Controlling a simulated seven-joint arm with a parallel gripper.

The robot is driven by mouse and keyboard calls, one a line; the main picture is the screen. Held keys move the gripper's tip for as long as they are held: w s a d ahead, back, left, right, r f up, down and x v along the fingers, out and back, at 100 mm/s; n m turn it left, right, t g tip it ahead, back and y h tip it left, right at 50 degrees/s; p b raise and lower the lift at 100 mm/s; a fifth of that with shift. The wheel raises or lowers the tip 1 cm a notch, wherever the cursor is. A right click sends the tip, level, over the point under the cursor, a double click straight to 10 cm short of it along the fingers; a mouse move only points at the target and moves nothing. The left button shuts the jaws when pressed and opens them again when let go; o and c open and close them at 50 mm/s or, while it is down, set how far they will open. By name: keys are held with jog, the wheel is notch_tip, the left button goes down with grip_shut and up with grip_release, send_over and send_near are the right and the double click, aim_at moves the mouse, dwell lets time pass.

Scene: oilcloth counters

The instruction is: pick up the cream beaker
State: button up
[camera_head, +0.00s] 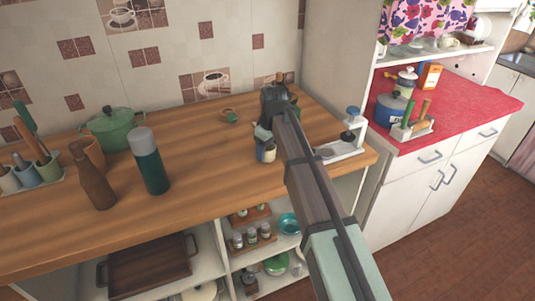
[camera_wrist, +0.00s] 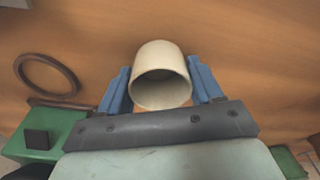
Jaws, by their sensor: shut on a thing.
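The cream beaker (camera_wrist: 160,75) sits between the two blue fingers of my gripper (camera_wrist: 162,92) in the wrist view, its open mouth facing the camera. The fingers are shut on its sides. In the head view my gripper (camera_head: 264,148) is over the front part of the wooden counter, and a small part of the beaker (camera_head: 270,155) shows beside a blue finger. The arm and gripper hide most of the beaker there. I cannot tell whether its base touches the counter.
The wooden counter (camera_head: 205,160) holds a green flask (camera_head: 150,165), a brown bottle (camera_head: 92,182) and a green pot (camera_head: 114,130) at left. A white stand with a blue top (camera_head: 345,148) is close at right. A small brown ring-shaped thing (camera_head: 225,112) lies behind.

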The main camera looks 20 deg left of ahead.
jog(key=c, duration=0.4)
jog(key=shift+o, duration=0.2)
